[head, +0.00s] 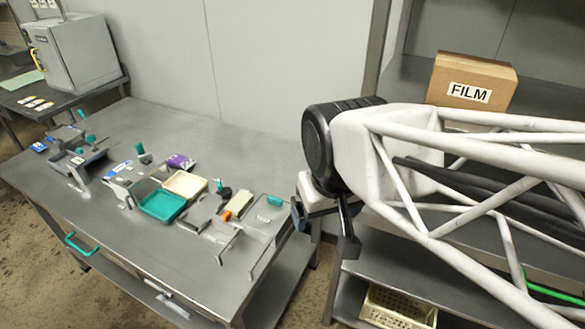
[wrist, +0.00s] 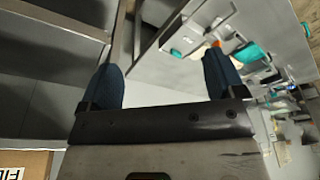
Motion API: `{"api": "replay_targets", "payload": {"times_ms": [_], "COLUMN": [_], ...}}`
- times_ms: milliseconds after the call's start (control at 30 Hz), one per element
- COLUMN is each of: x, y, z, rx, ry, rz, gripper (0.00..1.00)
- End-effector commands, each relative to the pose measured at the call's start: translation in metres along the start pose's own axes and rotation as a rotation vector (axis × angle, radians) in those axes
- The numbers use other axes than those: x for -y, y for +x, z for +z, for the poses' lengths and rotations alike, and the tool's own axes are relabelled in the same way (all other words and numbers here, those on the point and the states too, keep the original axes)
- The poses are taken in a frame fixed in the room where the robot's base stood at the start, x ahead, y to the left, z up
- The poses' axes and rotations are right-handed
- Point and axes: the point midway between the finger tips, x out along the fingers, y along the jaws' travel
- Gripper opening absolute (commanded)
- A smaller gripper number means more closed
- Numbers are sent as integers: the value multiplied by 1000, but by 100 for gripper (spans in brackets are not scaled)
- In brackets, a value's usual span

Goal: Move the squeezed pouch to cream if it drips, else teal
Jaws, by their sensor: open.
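The teal tray (head: 148,214) lies on the steel table in the head view. The cream tray (head: 203,191) sits just behind it to the right. A purple packet-like item (head: 180,161) lies behind the cream tray, and a blue-and-white one (head: 120,167) lies to the left. I cannot tell which item is the squeezed pouch, nor see any drip. My gripper (head: 323,230) is off the table's right end, apart from all these items. In the wrist view my gripper (wrist: 162,85) has its two dark blue fingers spread with nothing between them.
A beige block (head: 240,203), an orange piece (head: 226,215) and wire-like stands are at the table's right. Grey fixtures (head: 82,162) with teal handles stand at the left. A shelf rack with a FILM box (head: 470,82) and a cream basket (head: 398,309) is at right.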

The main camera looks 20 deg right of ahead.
Motion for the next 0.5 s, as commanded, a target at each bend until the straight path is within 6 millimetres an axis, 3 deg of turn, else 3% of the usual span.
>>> {"api": "replay_targets", "payload": {"times_ms": [100, 500], "x": [0, 1], "y": [0, -1], "z": [0, -6], "rx": [0, 1], "ry": [0, -5], "rz": [0, -1], "gripper": [94, 94]}}
